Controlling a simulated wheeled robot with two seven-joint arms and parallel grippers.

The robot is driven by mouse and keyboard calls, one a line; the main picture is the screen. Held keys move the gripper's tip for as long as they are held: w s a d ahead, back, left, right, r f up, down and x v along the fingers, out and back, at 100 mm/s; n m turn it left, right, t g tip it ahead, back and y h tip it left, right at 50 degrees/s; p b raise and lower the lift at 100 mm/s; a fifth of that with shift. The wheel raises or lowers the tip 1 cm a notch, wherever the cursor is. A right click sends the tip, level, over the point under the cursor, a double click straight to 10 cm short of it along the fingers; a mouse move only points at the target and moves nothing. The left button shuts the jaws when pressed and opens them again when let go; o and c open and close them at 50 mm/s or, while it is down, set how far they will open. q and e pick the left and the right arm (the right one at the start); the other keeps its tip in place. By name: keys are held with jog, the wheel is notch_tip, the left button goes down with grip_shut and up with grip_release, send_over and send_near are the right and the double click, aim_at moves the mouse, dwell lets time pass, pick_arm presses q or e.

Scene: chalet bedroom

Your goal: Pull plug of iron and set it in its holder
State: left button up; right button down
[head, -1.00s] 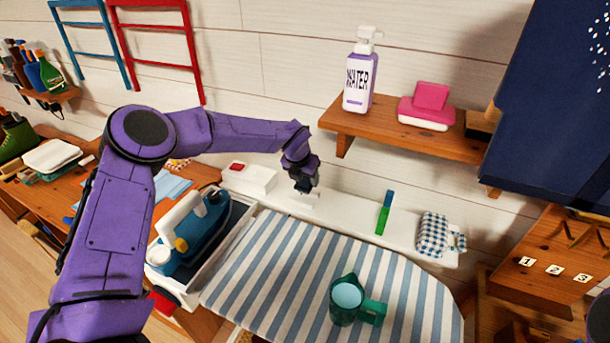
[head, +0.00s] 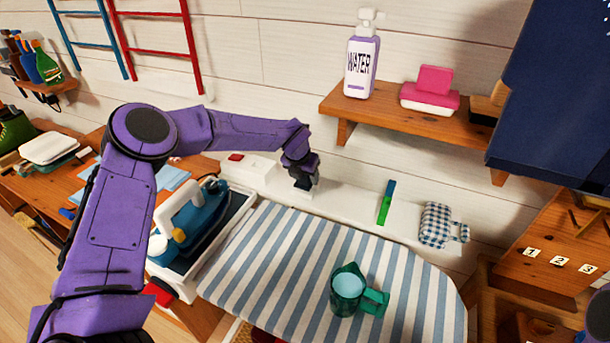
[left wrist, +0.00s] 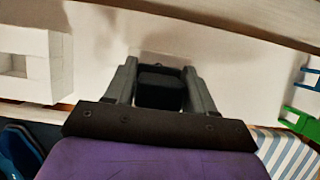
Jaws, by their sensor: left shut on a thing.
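My left gripper (head: 303,184) is low over the white ledge behind the ironing board. In the left wrist view its two fingers (left wrist: 160,88) are shut on a small black block, which looks like the plug (left wrist: 160,90). I cannot tell whether the plug touches the white surface. A white hollow box (left wrist: 28,62), perhaps the holder, stands left of the fingers. The teal iron (head: 205,215) with a white handle rests in its tray (head: 235,222), left of the board. Its cord is not clear. My right gripper is out of view.
The striped board (head: 290,260) bears a green jug (head: 348,288). A white box with a red switch (head: 236,157), a blue-green clip (head: 386,203) and a checked pouch (head: 437,225) are along the ledge. A wooden shelf (head: 405,112) with a water bottle (head: 362,62) is above.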

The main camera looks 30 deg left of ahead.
pick_arm(q)
jog(key=shift+f, duration=0.1)
jog(key=o, duration=1.1)
jog(key=b+v, duration=0.2)
jog(key=v, duration=0.8)
jog(key=shift+r, duration=0.25)
